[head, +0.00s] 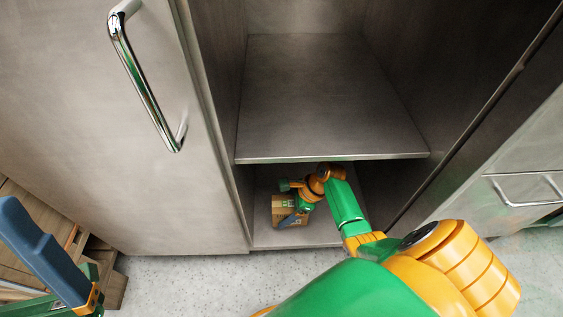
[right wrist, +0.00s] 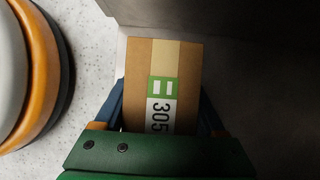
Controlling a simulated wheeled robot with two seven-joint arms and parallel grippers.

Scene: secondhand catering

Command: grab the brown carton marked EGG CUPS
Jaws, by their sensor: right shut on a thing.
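A small brown carton (head: 283,206) sits in the low compartment of the steel cabinet, under the shelf. My right gripper (head: 291,219) reaches into that compartment and is shut on the carton. In the right wrist view the carton (right wrist: 185,75) lies between the two blue fingers of my right gripper (right wrist: 161,108). It has a pale tape strip, a green label and a white label reading 305. No EGG CUPS wording can be read. My left gripper (head: 45,255) is at the lower left, away from the carton; its jaw opening is unclear.
The steel shelf (head: 320,105) is bare and lies just above my right gripper. A cabinet door with a chrome handle (head: 145,85) stands at the left. Drawers with a handle (head: 525,187) are at the right. Wooden slats (head: 75,240) lie at the lower left.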

